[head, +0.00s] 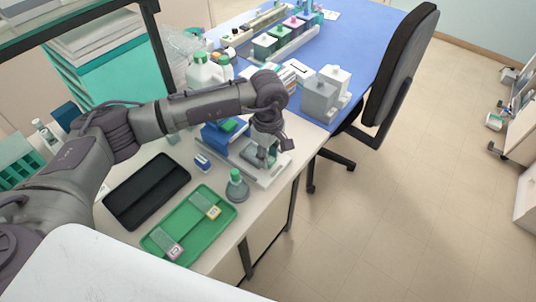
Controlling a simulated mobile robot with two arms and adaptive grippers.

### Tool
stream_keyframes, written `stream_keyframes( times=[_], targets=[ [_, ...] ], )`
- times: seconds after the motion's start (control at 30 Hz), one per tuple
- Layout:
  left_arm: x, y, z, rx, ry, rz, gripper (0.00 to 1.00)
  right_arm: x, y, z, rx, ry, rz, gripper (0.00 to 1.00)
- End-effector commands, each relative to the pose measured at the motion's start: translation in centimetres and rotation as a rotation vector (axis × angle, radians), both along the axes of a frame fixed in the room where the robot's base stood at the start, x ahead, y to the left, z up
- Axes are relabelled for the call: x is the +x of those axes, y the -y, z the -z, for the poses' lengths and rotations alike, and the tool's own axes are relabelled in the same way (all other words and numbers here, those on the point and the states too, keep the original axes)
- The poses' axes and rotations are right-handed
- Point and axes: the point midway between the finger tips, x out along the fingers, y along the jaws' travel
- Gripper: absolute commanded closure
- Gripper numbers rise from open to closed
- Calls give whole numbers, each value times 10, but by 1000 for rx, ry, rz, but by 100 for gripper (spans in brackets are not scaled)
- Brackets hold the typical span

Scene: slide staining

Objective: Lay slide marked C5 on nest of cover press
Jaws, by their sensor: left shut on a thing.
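My left gripper (263,157) reaches over the pale bench device that looks like the cover press (275,178), at the table's right edge. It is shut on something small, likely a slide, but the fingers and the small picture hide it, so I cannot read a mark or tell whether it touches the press. The nest is mostly hidden beneath the gripper. A green tray (190,227) in front holds a slide with a yellowish label (213,212) and one with a pinkish label (174,251); their marks are not readable. My right gripper is not in view.
A green-capped bottle (237,188) stands close in front of the press. A small blue-and-white item (203,162) and a black tray (147,191) lie to the left. Grey and white blocks (320,101) stand behind right. A blue device (222,133) adjoins the press.

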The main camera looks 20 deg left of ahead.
Motion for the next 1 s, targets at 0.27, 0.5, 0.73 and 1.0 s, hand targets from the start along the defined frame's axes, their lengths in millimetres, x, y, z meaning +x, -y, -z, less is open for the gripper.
stream_keyframes(
  times=[0.27,0.5,0.73,1.0],
  targets=[
    [-2,0,6,1,-7,1,100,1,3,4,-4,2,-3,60],
    [-3,0,10,3,-11,1,100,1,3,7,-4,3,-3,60],
    [-4,0,12,2,-12,1,100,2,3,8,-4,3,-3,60],
    [-4,1,12,1,-12,1,61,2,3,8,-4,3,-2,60]
  ],
)
